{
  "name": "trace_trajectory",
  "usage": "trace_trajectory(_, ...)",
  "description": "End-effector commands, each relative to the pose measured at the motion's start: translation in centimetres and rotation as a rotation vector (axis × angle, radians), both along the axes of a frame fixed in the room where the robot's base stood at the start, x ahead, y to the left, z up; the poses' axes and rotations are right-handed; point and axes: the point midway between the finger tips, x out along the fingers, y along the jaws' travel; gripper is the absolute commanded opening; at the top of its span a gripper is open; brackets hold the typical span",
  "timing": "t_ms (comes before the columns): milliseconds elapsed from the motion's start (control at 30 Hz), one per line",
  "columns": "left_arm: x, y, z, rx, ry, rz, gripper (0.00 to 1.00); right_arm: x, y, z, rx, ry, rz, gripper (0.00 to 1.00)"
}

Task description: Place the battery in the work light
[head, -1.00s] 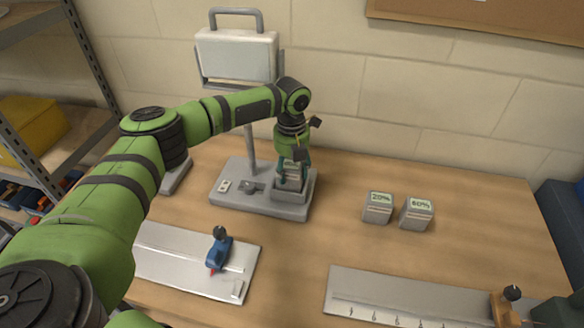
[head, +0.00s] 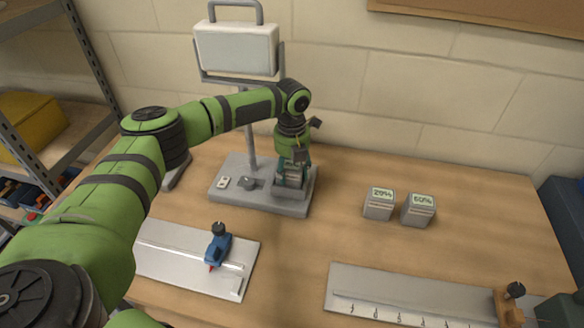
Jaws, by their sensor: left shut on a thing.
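The work light has a white lamp head (head: 235,50) on a post above a grey base (head: 237,198). A raised battery socket (head: 289,193) is at the right end of the base. My left gripper (head: 291,177) points down over the socket and is shut on a grey battery (head: 292,178). The battery stands upright, with its lower part hidden by the socket wall and its sides by the fingers. I cannot tell whether it is fully seated. My right gripper is not in view.
Two grey batteries, one with a label in the twenties (head: 379,205) and one marked 60% (head: 419,210), stand right of the light. A plate with a blue clamp (head: 218,246) and a ruled plate (head: 405,297) lie in front. Table between is clear.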

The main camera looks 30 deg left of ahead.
Motion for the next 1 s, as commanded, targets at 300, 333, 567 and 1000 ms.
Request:
trace_trajectory(300,0.1,0.0,-0.3,0.0,-0.003,0.0,0.83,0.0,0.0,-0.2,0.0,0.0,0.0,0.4)
trace_trajectory(333,0.1,0.0,-0.3,0.0,-0.003,0.0,0.83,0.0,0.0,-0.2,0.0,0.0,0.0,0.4)
trace_trajectory(567,0.0,0.0,-0.4,0.0,-0.001,0.0,0.83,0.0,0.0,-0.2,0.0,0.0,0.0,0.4)
trace_trajectory(1000,0.1,0.0,4.7,-0.001,-0.005,-0.001,0.83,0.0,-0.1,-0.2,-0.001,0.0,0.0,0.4)
